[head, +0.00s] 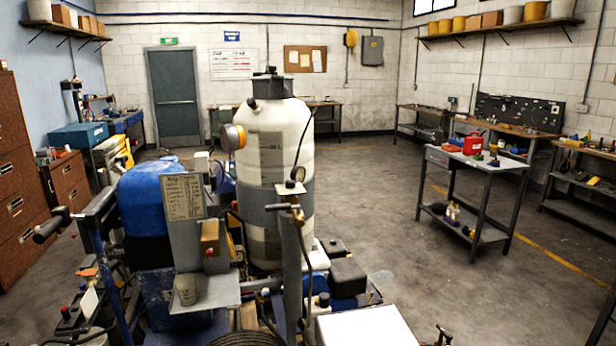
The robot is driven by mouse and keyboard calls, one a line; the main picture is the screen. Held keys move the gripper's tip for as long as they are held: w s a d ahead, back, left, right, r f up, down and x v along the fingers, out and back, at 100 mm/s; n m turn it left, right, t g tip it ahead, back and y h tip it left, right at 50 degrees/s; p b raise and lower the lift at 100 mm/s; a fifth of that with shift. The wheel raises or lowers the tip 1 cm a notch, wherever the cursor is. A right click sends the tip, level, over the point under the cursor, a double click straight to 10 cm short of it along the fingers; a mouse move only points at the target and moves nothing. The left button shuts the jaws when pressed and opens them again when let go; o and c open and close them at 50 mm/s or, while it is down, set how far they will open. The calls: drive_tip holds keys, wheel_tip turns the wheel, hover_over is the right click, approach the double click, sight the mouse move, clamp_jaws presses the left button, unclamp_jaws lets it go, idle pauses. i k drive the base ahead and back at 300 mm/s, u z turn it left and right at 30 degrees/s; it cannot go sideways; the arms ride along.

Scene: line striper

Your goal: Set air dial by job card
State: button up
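The line striper fills the middle foreground, with a tall cream tank (280,150) and a blue tank (145,200) on its frame. My gripper is not in view.
A grey cart (470,165) with a red can (473,144) and bottles stands at right. Workbenches line the walls. Brown drawer cabinets (22,195) stand at left. Open concrete floor (400,260) lies between the striper and the cart.

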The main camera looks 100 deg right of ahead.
sight(290, 184)
drive_tip(key=z, duration=0.05)
drive_tip(key=k, duration=1.1)
drive_tip(key=z, duration=4.7)
drive_tip(key=i, duration=0.1)
drive_tip(key=u, duration=3.3)
drive_tip(key=i, duration=0.45)
drive_tip(key=z, duration=0.1)
drive_tip(key=k, duration=0.35)
drive_tip(key=z, duration=0.05)
